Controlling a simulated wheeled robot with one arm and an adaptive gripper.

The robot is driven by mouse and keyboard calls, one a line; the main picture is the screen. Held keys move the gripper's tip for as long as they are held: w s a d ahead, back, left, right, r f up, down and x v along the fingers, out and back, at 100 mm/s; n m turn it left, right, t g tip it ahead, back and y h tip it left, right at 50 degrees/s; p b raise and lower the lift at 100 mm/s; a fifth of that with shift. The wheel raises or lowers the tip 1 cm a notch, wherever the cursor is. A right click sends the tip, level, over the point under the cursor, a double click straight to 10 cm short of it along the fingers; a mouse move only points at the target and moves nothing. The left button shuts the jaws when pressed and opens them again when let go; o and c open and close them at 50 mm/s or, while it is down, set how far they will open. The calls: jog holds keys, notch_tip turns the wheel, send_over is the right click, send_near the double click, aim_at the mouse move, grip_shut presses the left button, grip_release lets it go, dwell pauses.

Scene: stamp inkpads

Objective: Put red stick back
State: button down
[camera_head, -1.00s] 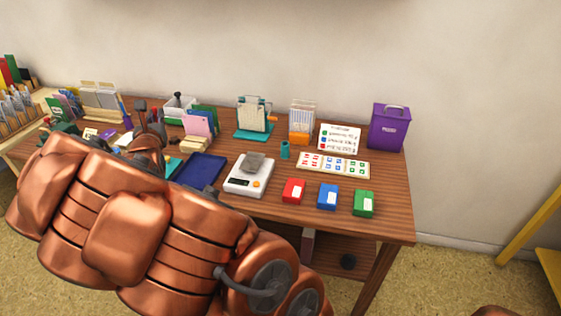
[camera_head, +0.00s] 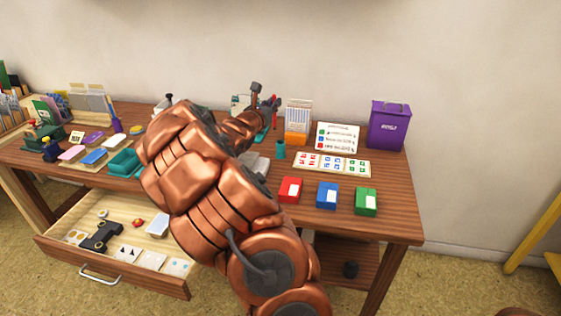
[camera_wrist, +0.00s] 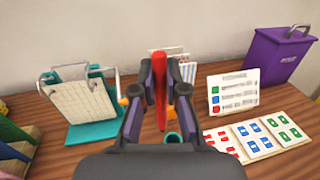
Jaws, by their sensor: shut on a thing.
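The red stick (camera_wrist: 159,82) stands upright between the dark fingers of my gripper (camera_wrist: 159,75) in the wrist view. My gripper is shut on it. In the head view my gripper (camera_head: 265,103) is above the back middle of the table, and the red stick (camera_head: 274,103) shows at its right side. A small teal cup (camera_head: 281,149) stands to the right of and lower in the picture than the gripper. In the wrist view the cup (camera_wrist: 172,137) is partly hidden behind my fingers, below the stick.
An orange-based card holder (camera_head: 297,120), an instruction sign (camera_head: 338,137) and a purple bin (camera_head: 389,126) stand to the right. Red (camera_head: 289,190), blue (camera_head: 327,196) and green (camera_head: 366,201) inkpads lie in front. A drawer (camera_head: 165,279) is open. My arm hides the table's middle.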

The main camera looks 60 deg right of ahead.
jog(key=shift+g, duration=0.3)
jog(key=shift+s+d+f, duration=0.25)
jog(key=shift+f, duration=1.45)
jog(key=shift+s+d+f, duration=0.25)
jog(key=shift+f, duration=1.5)
jog(key=shift+s+d+f, duration=0.25)
jog(key=shift+f, duration=1.45)
jog(key=shift+f+b, duration=0.15)
jog(key=shift+b, duration=0.25)
jog(key=c, duration=1.2)
grip_release()
jog(key=shift+a, duration=0.35)
jog(key=a, duration=0.3)
jog(key=s+a, duration=0.1)
jog(key=a, duration=0.7)
jog(key=shift+s+a+r, duration=0.15)
jog(key=shift+s+r, duration=0.05)
